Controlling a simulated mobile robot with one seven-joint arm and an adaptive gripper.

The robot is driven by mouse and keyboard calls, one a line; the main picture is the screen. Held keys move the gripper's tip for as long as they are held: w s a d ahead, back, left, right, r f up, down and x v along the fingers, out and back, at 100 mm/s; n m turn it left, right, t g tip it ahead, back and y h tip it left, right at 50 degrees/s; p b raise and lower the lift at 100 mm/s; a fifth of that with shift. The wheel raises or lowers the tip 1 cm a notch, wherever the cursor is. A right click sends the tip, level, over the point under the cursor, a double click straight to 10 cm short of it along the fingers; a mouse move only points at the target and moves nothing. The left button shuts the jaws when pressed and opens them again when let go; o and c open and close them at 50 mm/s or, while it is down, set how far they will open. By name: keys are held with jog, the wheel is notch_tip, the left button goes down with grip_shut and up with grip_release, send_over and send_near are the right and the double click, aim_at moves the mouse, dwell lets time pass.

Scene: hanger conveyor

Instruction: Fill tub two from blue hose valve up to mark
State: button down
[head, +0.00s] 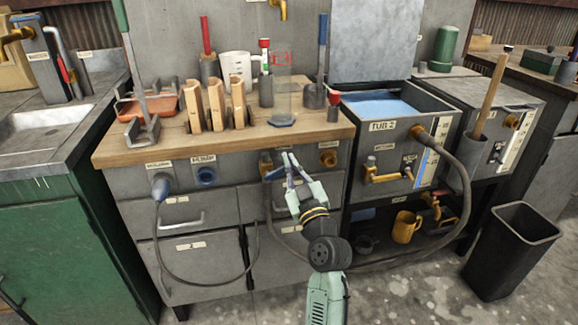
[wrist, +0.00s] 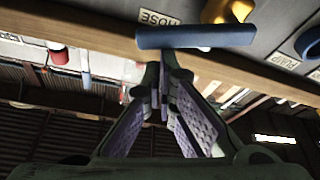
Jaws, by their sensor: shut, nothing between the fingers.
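Tub two (head: 365,138), labelled "TUB 2", is open on top, with blue water (head: 378,107) inside. A pale gauge strip (head: 428,163) with a blue column is on its front; the mark is too small to read. A hose (head: 462,165) runs from a brass fitting on the tub's front. The blue hose valve lever (head: 273,174) is on the bench front; the wrist view shows its blue bar (wrist: 195,37) lying crosswise beside a "HOSE" label. My gripper (head: 289,158) is shut and empty, close to this lever; contact cannot be told. Its fingers (wrist: 165,70) point toward the bar.
A wooden-topped bench (head: 190,148) holds tools, a white jug (head: 236,68) and a clear cylinder (head: 283,100). Another blue knob (head: 206,175) and a brass valve (head: 328,158) flank the lever. A black bin (head: 508,250) stands right. Hoses hang low near my arm.

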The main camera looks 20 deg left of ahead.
jog(key=shift+w+d+f+m+t+h, duration=0.15)
jog(key=shift+d+f+m+t+h, duration=0.15)
jog(key=shift+m, duration=0.65)
jog(key=shift+w+d+f+m+t+h, duration=0.15)
jog(key=shift+f+m+h, duration=0.2)
jog(key=shift+m, duration=0.55)
jog(key=shift+w+d+f+m+t+h, duration=0.15)
jog(key=shift+f+m+t, duration=0.2)
jog(key=shift+m, duration=0.6)
jog(key=shift+f, duration=0.1)
